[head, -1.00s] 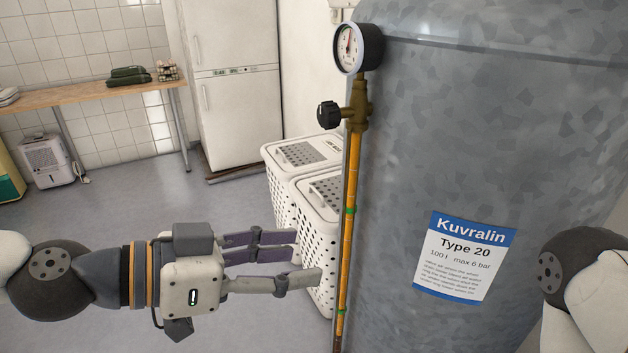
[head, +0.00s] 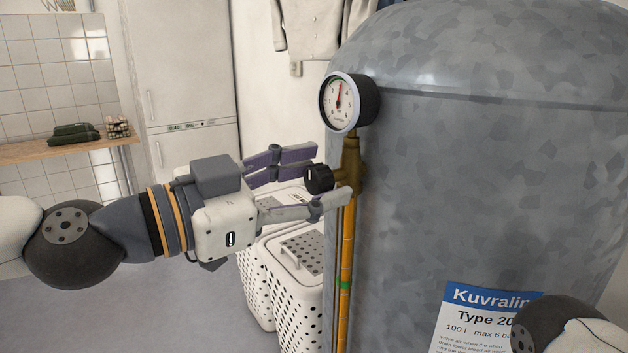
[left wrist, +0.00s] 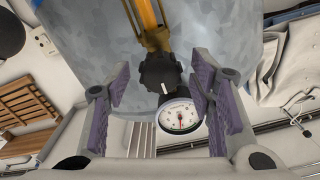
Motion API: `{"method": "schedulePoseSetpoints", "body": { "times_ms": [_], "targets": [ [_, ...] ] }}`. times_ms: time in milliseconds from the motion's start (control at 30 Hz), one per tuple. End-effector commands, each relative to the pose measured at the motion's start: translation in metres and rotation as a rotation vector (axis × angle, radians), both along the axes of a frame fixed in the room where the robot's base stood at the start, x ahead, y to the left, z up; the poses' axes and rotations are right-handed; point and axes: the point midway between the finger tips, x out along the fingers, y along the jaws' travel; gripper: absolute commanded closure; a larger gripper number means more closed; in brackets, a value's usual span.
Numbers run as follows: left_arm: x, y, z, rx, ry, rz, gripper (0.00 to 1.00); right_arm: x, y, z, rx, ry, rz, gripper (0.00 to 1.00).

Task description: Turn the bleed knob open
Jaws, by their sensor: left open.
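The black bleed knob (head: 319,179) sits on the left side of a brass valve (head: 349,165) at the top of a yellow pipe (head: 347,245). A white line shows on the knob's face. My left gripper (head: 331,173) is open, with its fingertips around the knob, one above and one below it in the head view. In the left wrist view the knob (left wrist: 160,72) lies between the two purple-padded fingers, with gaps on both sides. A round pressure gauge (head: 341,103) sits above the valve; its needle points nearly straight up. My right gripper is out of view.
The grey galvanised tank (head: 480,160) stands right behind the valve and pipe. White perforated laundry baskets (head: 295,275) stand below my left gripper. A jacket (head: 325,28) hangs behind the tank. Open floor (head: 130,300) lies at the left.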

Motion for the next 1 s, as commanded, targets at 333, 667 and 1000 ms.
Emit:
{"method": "schedulePoseSetpoints", "body": {
  "times_ms": [333,667,1000],
  "targets": [
    [0.0026,-0.0041,0.0003,0.000,0.000,0.000,0.60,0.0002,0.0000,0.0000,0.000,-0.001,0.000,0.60],
    [0.0024,-0.0038,0.0002,-0.001,0.002,0.000,0.99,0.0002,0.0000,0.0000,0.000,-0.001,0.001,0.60],
    [0.0029,-0.0035,0.0007,-0.069,0.093,-0.001,0.99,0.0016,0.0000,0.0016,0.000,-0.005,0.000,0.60]
  ]
}}
